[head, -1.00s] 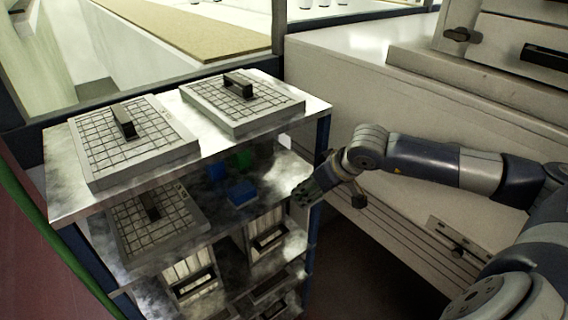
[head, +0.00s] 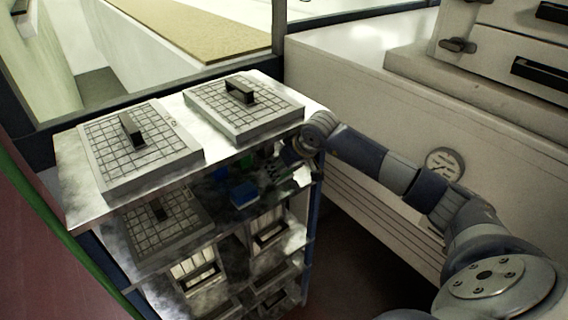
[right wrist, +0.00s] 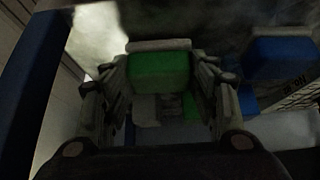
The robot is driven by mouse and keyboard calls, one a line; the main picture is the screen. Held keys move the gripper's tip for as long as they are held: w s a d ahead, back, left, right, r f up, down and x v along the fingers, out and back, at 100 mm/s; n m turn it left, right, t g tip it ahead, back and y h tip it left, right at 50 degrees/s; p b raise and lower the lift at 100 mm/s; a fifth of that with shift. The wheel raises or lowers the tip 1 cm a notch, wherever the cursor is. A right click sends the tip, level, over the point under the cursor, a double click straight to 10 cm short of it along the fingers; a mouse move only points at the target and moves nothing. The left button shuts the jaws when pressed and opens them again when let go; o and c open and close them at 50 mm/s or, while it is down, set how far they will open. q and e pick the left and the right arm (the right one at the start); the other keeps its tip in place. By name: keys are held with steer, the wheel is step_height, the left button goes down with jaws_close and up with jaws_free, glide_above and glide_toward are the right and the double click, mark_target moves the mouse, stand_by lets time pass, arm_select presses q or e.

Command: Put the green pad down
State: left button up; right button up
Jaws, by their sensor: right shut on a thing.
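The green pad (right wrist: 158,72) sits between the two fingers of my right gripper (right wrist: 160,80) in the right wrist view, and the gripper is shut on it. In the head view my right gripper (head: 275,174) reaches into the upper shelf bay of the rack from the right, partly in shadow. A green piece (head: 246,163) shows in that bay; I cannot tell there whether it is the held pad. Whether the held pad touches the shelf is unclear. My left gripper is not in view.
A blue block (head: 243,194) lies on the same shelf, and a blue block (right wrist: 280,55) shows right of the gripper in the wrist view. Gridded plates with handles (head: 140,148) lie on the rack top (head: 75,185), close above my wrist. A blue post (head: 313,225) stands at the rack's right corner.

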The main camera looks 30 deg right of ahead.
steer(key=shift+f+p, duration=0.1)
steer(key=shift+p, duration=0.25)
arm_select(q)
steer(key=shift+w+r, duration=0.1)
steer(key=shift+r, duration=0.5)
arm_select(e)
steer(key=shift+s, duration=0.15)
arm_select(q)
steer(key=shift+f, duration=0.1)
arm_select(e)
steer(key=shift+f, duration=0.1)
steer(key=o, duration=1)
steer(key=shift+o, duration=0.2)
